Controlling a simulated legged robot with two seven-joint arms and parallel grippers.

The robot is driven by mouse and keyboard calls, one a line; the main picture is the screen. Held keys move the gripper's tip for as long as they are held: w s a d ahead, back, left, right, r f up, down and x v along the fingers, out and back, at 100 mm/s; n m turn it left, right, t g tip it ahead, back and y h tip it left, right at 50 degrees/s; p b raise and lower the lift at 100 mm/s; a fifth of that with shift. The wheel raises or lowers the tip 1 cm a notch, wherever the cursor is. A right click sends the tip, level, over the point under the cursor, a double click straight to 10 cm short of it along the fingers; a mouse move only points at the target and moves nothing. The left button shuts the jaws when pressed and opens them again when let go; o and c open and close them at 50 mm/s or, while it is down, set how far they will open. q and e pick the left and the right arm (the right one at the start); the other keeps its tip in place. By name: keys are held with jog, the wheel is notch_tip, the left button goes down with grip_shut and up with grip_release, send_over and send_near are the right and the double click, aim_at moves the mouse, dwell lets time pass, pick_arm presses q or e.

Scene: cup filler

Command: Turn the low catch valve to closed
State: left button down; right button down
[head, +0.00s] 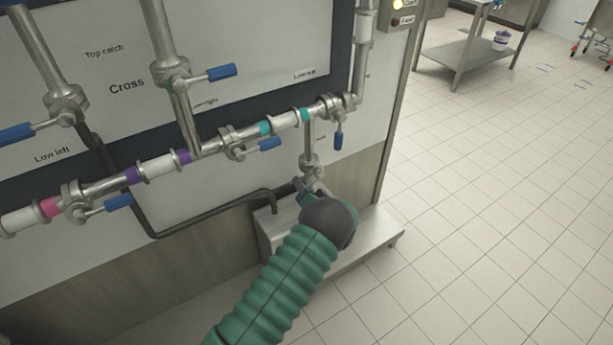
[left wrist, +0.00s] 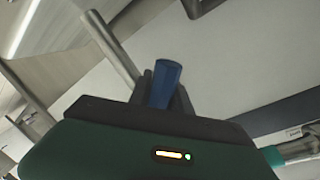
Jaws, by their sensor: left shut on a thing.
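The low catch valve (head: 312,168) is a steel valve on the short vertical pipe below the right end of the pipe run. Its label is not readable. My left gripper (head: 305,188) is at this valve, mostly hidden in the head view by my dark wrist. In the left wrist view, a blue handle (left wrist: 165,82) stands between the dark fingers of my left gripper (left wrist: 163,98), which are shut on it. The handle's angle to its pipe is hard to tell. My right gripper is in neither view.
Other blue-handled valves sit close by, with one handle (head: 339,141) hanging just above right and another (head: 264,145) to the left. A dark bent pipe (head: 215,209) runs left of my gripper. A steel step (head: 385,236) is below. Open tiled floor lies right.

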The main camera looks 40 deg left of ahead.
pick_arm(q)
jog(key=shift+s+a+r+m+g+p, duration=0.1)
jog(key=shift+s+r+m+g+p, duration=0.25)
jog(key=shift+r+m+p, duration=0.65)
jog(key=shift+s+a+r+m+g+p, duration=0.1)
jog(key=shift+s+r+m+g+p, duration=0.35)
jog(key=shift+m+p, duration=0.95)
jog(key=shift+s+a+r+m+g+p, duration=0.1)
jog(key=shift+r+m+g+p, duration=0.1)
jog(key=shift+r+m+p, duration=0.95)
jog(key=shift+f+m, duration=0.25)
jog(key=c, duration=1.6)
grip_release()
jog(key=o, duration=0.4)
jog(key=shift+w+f, duration=0.1)
